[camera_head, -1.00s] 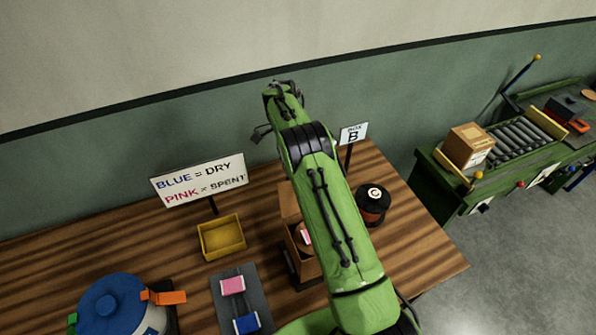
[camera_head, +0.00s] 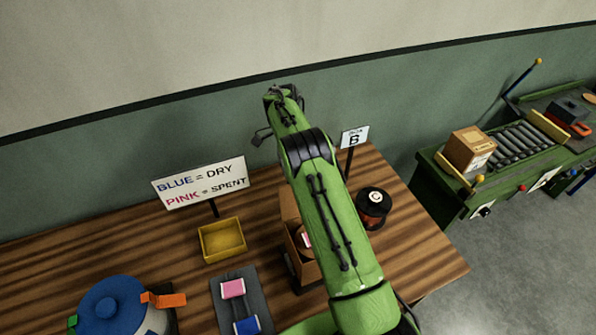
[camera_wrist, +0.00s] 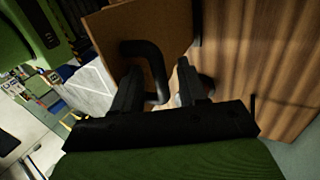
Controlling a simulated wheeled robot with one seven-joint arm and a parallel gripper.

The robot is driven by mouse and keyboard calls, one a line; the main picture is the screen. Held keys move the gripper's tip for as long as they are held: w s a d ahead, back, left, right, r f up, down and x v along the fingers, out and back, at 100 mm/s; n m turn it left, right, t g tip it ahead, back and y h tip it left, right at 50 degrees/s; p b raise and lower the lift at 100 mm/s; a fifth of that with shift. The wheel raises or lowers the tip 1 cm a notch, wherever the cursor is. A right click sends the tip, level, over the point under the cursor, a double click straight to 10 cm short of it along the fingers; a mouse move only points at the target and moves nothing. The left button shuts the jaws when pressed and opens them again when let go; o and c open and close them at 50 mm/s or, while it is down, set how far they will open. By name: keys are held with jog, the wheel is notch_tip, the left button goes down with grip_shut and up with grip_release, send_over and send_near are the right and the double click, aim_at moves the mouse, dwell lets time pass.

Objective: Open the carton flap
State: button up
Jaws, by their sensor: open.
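The carton (camera_head: 290,204) is a brown box standing on the wooden table, largely hidden behind my green arm in the head view. A pink item shows in its opening. In the wrist view, a brown carton panel (camera_wrist: 175,22) with a black bent handle (camera_wrist: 157,62) is close in front of my gripper (camera_wrist: 161,76). My gripper's two black fingers are apart, and the handle's bar appears between them. I cannot tell whether they touch it. The fingers are hidden in the head view.
A yellow tray (camera_head: 222,240), a grey pad (camera_head: 262,300) with pink and blue spools, and a blue-lidded pot (camera_head: 110,300) stand left. A dark round canister (camera_head: 373,208) and a "B" sign (camera_head: 354,137) stand right. A green roller bench (camera_head: 440,190) is farther right.

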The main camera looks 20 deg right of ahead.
notch_tip(320, 180, up, 10)
dwell(0.3)
jog(key=shift+f, duration=0.15)
dwell(0.3)
